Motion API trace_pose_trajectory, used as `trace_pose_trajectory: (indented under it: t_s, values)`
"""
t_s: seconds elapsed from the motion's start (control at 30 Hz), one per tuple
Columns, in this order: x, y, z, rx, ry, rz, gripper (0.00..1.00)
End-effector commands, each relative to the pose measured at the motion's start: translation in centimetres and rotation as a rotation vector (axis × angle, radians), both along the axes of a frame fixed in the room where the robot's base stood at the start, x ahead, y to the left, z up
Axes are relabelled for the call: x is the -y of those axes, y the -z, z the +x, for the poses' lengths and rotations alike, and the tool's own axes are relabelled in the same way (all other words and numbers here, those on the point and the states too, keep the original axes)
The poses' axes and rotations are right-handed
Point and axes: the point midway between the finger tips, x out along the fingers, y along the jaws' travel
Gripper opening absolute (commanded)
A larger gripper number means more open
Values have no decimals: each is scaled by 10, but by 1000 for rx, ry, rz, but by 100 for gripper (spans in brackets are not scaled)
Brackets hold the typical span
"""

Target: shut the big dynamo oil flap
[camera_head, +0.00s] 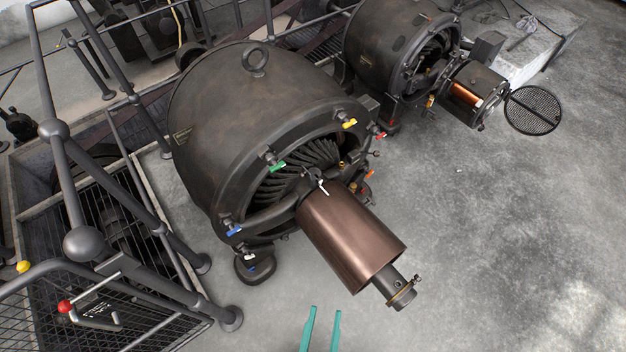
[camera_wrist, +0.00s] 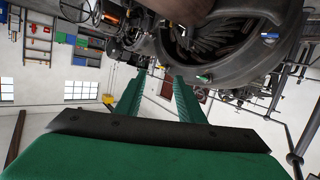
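The big dynamo (camera_head: 235,110) is a dark, worn drum with a lifting eye on top, in the middle of the head view. A brown cylinder (camera_head: 350,238) sticks out of its open front, ending in a dark shaft end (camera_head: 402,292) with a small fitting. I cannot make out for certain which part is the oil flap, or whether it is open. My gripper (camera_head: 324,309) shows as two green fingers at the bottom edge, apart and empty, below the brown cylinder. In the wrist view the fingers (camera_wrist: 154,75) are also apart, with the dynamo (camera_wrist: 235,65) above and right.
A smaller dynamo (camera_head: 400,50) stands behind, with a copper-wound part and a round grille (camera_head: 533,110) on the floor. Grey railings (camera_head: 125,170) and mesh fill the left. Coloured handles ring the big dynamo's front. The concrete floor (camera_head: 500,240) on the right is clear.

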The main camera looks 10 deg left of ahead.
Motion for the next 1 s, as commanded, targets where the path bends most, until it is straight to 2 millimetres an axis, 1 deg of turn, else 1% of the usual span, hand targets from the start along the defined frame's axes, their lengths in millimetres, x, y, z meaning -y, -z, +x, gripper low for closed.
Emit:
trace_pose_trajectory:
  t_s: [0.17,0.2,0.3,0.37,0.4,0.47,0.53,0.63,0.77,0.8,0.9,1.0]
  values:
    - [-27,58,34,-45,-147,-242,35]
    - [-34,72,44,-56,-184,-311,35]
    - [-50,105,68,-77,-272,-487,35]
    - [-59,122,85,-84,-319,-596,35]
    - [-66,133,96,-89,-349,-669,35]
    - [-75,146,114,-93,-389,-779,35]
    - [-86,160,136,-94,-429,-910,35]
    - [-102,173,168,-93,-475,-1099,35]
    - [-126,178,213,-82,-510,-1348,35]
    - [-133,176,228,-77,-513,-1425,35]
    - [-152,168,262,-70,-508,-1607,35]
    - [-171,154,289,-62,-488,-1765,35]
